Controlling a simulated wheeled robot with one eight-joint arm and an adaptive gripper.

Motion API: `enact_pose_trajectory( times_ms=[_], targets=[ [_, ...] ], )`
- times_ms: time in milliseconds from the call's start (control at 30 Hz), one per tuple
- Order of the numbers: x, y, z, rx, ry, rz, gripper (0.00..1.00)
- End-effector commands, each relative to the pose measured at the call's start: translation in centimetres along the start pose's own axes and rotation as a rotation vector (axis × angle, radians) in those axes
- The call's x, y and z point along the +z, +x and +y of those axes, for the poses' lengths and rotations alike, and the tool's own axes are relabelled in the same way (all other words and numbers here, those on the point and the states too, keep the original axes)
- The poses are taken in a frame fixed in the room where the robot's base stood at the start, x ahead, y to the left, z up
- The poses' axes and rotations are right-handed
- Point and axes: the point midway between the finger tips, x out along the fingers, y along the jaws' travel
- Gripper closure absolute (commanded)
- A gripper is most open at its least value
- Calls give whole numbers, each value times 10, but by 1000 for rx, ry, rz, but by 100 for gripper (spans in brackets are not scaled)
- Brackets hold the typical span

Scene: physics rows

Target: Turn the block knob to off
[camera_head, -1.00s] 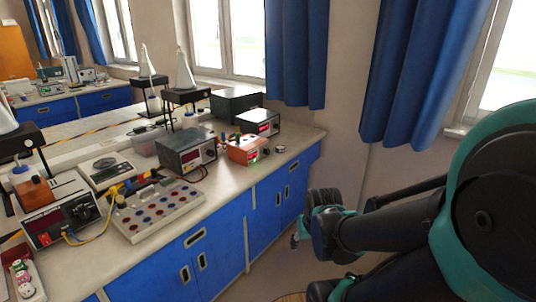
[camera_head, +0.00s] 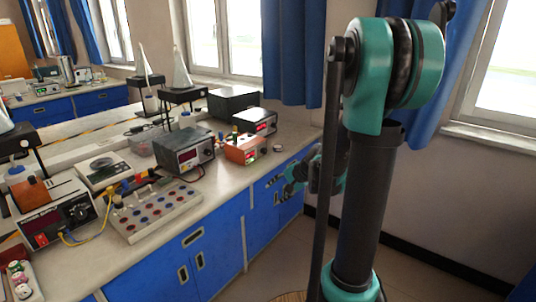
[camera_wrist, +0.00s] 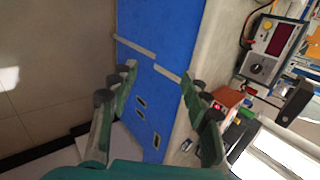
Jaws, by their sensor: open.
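Several bench instruments have knobs, and I cannot tell which one the task means. The left meter (camera_head: 48,222) has a red display and a large round black knob (camera_head: 78,213). A grey box meter (camera_head: 180,148) stands mid-bench; in the wrist view it shows a dark display (camera_wrist: 281,40) and a round knob (camera_wrist: 257,69) at upper right. An orange box (camera_head: 243,152) with a small dark knob (camera_head: 264,150) stands to its right. My gripper (camera_wrist: 155,92) is open and empty, with blue cabinet fronts behind its fingers. In the head view it is partly hidden by my arm, beside the bench's right end.
The blue cabinets (camera_head: 188,240) line the bench's front side. A socket board (camera_head: 155,208) with cables lies near the edge, between the left meter and grey box. Stands with glass flasks (camera_head: 180,70) rise behind. Floor right of the bench is clear.

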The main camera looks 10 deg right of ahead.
Motion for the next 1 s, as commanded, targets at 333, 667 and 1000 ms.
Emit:
enact_pose_trajectory(
  times_ms=[333, 667, 1000],
  targets=[
    [-102, 43, -64, -272, 512, -152, 52],
    [-205, 70, -82, -513, 962, -380, 52],
    [-276, 80, -65, -672, 1257, -608, 52]
  ],
)
